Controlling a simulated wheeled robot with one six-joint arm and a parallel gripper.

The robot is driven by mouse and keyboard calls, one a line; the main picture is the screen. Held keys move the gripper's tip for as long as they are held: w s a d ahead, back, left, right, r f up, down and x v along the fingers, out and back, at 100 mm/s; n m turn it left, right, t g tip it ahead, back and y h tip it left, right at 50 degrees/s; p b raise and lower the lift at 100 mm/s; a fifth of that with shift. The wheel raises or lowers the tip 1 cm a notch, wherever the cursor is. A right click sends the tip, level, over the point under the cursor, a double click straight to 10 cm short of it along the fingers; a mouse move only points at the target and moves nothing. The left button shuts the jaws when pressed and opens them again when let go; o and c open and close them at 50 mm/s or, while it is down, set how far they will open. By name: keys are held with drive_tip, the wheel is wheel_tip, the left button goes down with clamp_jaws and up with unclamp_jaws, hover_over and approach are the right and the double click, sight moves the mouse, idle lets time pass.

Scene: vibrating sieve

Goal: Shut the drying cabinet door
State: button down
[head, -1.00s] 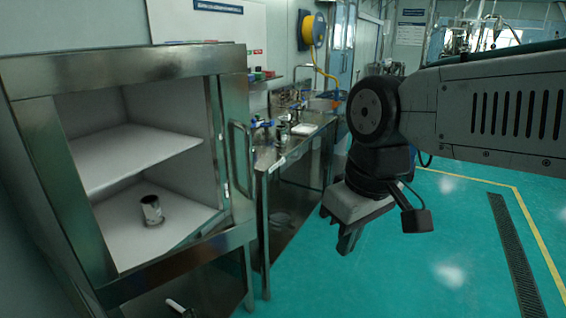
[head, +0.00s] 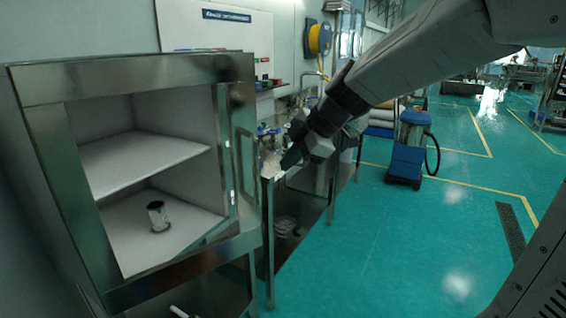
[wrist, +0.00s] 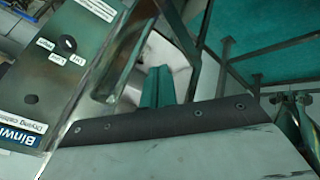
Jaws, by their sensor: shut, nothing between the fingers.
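The drying cabinet (head: 150,77) stands at the left in the head view with its interior exposed. Its door (head: 243,110) is swung open at the right side of the opening, seen at a steep angle. The upright metal bar handle (head: 238,165) is on the door. A steel cup (head: 157,216) stands on the cabinet's lower shelf. My gripper (head: 291,158) is shut and empty, to the right of the door and handle, apart from them in the head view. In the wrist view, the fingers (wrist: 157,88) lie beside a metal bar (wrist: 124,55) and a labelled panel (wrist: 50,75); contact cannot be told.
A steel bench (head: 300,190) with small items runs behind the door. A blue wheeled machine (head: 408,150) stands on the green floor further back. A yellow hose reel (head: 319,40) hangs on the wall. The floor (head: 400,250) to the right of the bench is clear.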

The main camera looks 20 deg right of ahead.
drive_tip(key=w+a+f, duration=0.1)
drive_tip(key=w+f, duration=0.1)
drive_tip(key=w+a+f, duration=0.1)
drive_tip(key=w+f, duration=0.1)
drive_tip(key=w, duration=0.1)
drive_tip(key=w+a+f, duration=0.1)
drive_tip(key=w+f, duration=0.1)
drive_tip(key=shift+w+a+f, duration=0.2)
drive_tip(key=shift+w+f, duration=0.05)
drive_tip(key=shift+w, duration=0.05)
